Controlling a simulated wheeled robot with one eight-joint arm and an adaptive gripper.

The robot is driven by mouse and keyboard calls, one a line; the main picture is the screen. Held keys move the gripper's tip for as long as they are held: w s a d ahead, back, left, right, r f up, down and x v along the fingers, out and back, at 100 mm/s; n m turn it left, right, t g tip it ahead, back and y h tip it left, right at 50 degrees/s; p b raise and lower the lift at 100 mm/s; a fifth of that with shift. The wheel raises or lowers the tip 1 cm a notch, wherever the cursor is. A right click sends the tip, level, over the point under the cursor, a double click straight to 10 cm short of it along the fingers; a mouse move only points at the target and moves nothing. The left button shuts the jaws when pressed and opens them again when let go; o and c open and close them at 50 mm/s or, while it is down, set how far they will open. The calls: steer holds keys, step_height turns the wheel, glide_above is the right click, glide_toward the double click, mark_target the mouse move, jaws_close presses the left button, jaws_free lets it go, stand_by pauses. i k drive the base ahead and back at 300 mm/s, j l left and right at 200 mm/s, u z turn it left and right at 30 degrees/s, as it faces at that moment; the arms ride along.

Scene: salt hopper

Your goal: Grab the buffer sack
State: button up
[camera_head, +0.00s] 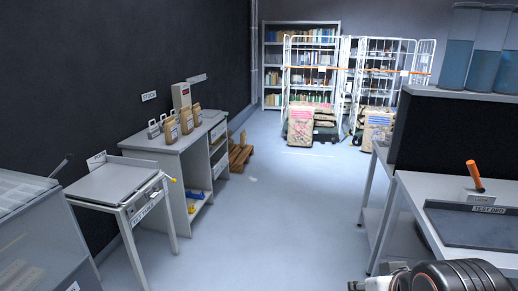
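Three small brown paper sacks stand upright in a row on the grey cabinet at left: the near sack (171,131), the middle sack (186,121) and the far sack (197,115). Two larger printed sacks stand at the far end by the roll cages: a left large sack (300,124) with reddish print and a right large sack (377,130) with blue and red print. Their labels are too small to read, so I cannot tell which is the buffer sack. Part of my arm shows at the bottom right, far from all the sacks. My gripper cannot be made out.
The cabinet (205,160) and a small grey table (112,184) line the left wall, with a wooden pallet (239,154) beyond. A bench with a test bed tray (470,228) and orange-handled tool (475,175) stands right. The middle floor (280,220) is clear.

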mark_target(171, 128)
steer(key=i+z, duration=0.1)
steer(key=i, duration=1.85)
steer(key=i+l+u, duration=0.15)
steer(key=i+u, duration=0.25)
steer(key=i+l+u, duration=0.25)
steer(key=i+u, duration=0.2)
steer(key=i+l+u, duration=0.8)
steer(key=l, duration=0.2)
steer(key=i+l+u, duration=0.2)
steer(key=l, duration=0.15)
steer(key=i+l+u, duration=0.2)
steer(key=l, duration=0.2)
steer(key=l+u, duration=0.15)
steer(key=l, duration=0.25)
